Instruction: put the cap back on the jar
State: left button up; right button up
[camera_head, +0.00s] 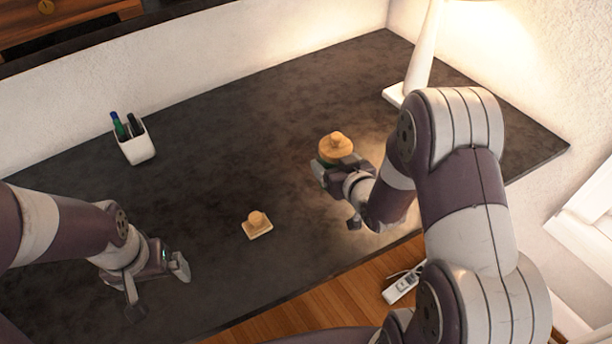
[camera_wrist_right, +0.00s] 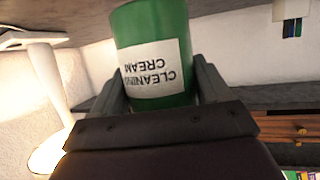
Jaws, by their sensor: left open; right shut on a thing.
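A green jar (camera_wrist_right: 155,35) with a white label reading "CLEANING CREAM" is between the fingers of my right gripper (camera_head: 337,172), which is shut on it. The label is upside down in the right wrist view. In the head view, a round wooden cap with a knob (camera_head: 335,146) shows on top of the jar; I cannot tell how firmly it sits. Most of the jar is hidden there by the gripper and the cap. A second wooden cap, square with a round knob (camera_head: 257,226), lies on the dark table. My left gripper (camera_head: 158,284) is open and empty, left of the square cap.
A white cup with pens (camera_head: 138,147) stands at the back left of the dark table (camera_head: 225,140). A white lamp (camera_head: 418,60) stands at the back right, behind my right arm. A white device (camera_head: 402,287) lies below the front edge. The table's middle is clear.

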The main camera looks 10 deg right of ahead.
jog(key=w+a+f, duration=0.4)
jog(key=w+f, duration=0.1)
jog(key=w, duration=0.3)
jog(key=shift+a+f, duration=0.2)
jog(key=shift+a, duration=0.1)
notch_tip(320, 180, down, 3)
jog(key=shift+s+f, duration=0.1)
jog(key=shift+f, duration=0.4)
